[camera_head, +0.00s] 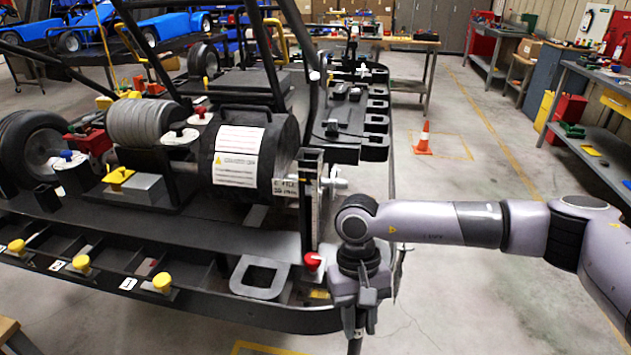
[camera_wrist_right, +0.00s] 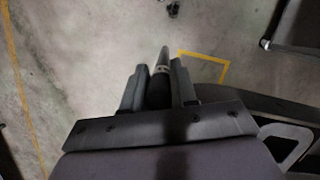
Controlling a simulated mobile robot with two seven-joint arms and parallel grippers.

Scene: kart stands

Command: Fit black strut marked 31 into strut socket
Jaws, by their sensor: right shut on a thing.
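My right gripper (camera_head: 355,318) hangs downward beside the front right corner of the black kart stand (camera_head: 290,318). It is shut on a dark strut, whose lower end (camera_head: 355,346) shows below the fingers. In the right wrist view the two fingers (camera_wrist_right: 160,88) clasp the black strut (camera_wrist_right: 158,92), which has a pale metal tip pointing away over the floor. I cannot read a number on the strut. I cannot tell which part of the stand is the strut socket. My left gripper is not in view.
A red knob (camera_head: 314,261) and an upright bracket (camera_head: 309,205) stand just left of my right gripper. A black drum (camera_head: 247,160) and yellow knobs (camera_head: 162,282) are farther left. An orange cone (camera_head: 424,140) stands behind my arm.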

